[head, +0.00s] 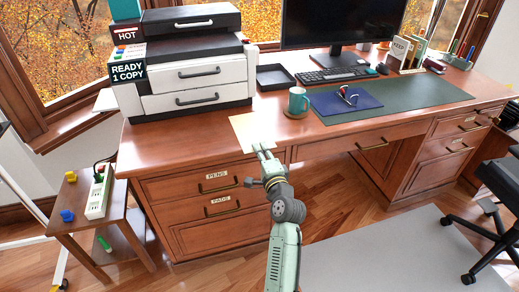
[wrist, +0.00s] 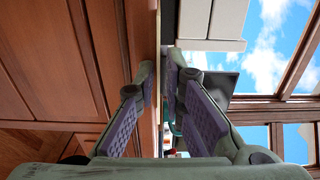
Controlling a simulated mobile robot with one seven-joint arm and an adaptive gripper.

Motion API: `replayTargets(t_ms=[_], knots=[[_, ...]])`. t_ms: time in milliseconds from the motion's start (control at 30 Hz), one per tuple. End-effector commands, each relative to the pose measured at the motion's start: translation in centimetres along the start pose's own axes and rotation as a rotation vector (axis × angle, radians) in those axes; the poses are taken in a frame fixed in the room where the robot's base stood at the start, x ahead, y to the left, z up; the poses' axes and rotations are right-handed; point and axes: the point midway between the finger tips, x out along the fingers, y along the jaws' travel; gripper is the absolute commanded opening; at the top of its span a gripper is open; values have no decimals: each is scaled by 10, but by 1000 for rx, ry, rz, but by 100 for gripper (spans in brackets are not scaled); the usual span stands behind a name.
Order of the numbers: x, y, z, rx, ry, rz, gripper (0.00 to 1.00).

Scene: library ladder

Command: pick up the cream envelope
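The cream envelope (head: 247,129) lies flat on the wooden desk at its front edge, left of the teal mug, in the head view. My gripper (head: 262,149) is at that front edge, with its fingertips by the envelope's near side. In the wrist view my gripper (wrist: 160,75) has its two purple-padded fingers apart, one on each side of a thin edge-on strip. That strip lines up with the desk edge and the envelope, seen edge-on. I cannot tell whether either finger touches it.
The teal mug (head: 297,103) stands on a coaster just right of the envelope. A printer (head: 198,85) stands behind to the left. Drawers (head: 219,183) lie below the desk edge. A small side table (head: 75,213) stands at left, an office chair (head: 495,185) at right.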

Motion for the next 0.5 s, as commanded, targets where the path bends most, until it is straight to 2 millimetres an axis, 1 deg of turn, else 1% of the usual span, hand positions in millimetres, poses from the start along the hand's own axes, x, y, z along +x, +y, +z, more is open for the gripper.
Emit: replayTargets(t_ms=[267,500], knots=[[0,0,0,0,0,0,0],[0,0,0,0,0,0,0]])
